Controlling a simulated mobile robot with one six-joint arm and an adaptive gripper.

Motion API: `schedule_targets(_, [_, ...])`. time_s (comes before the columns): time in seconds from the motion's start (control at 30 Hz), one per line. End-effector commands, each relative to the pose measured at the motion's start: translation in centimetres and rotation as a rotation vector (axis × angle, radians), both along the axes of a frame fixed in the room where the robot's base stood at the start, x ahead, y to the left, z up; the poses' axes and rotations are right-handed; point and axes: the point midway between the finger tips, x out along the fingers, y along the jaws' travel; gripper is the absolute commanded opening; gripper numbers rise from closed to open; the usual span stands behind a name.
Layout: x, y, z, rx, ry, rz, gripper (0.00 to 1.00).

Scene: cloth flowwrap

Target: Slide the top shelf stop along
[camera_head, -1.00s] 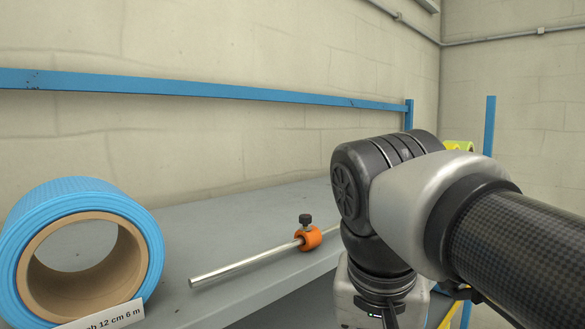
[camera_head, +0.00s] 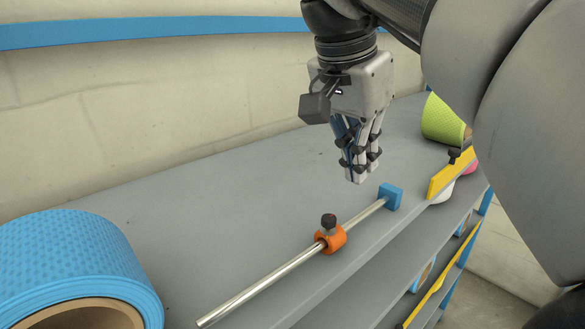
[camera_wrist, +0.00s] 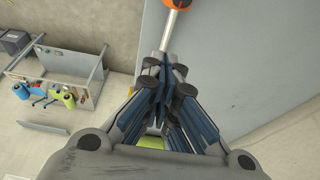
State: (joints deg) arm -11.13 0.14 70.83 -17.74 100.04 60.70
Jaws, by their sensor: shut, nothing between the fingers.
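The shelf stop is an orange collar (camera_head: 330,239) with a black knob on top, around a thin steel rod (camera_head: 268,281). The rod lies along the front part of the grey top shelf (camera_head: 215,200), and a blue block (camera_head: 391,196) sits at its far end. My gripper (camera_head: 362,178) is above the shelf, behind the blue block and beyond the collar, fingers together and empty, pointing down. In the wrist view my gripper (camera_wrist: 165,85) is shut, and part of the orange collar (camera_wrist: 177,4) shows at the top edge with a short piece of rod below it.
A blue roll (camera_head: 75,260) stands at the near left of the shelf. A yellow-green roll (camera_head: 443,120) and a yellow plate (camera_head: 452,174) are at the far right. Lower shelves show below the front edge. The shelf middle is clear.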

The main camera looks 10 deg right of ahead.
Motion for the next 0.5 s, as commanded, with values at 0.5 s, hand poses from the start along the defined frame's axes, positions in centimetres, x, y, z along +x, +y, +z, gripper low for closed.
schedule_targets(0.5, [0.3,-0.2,-7.4,0.000,0.001,0.005,0.00])
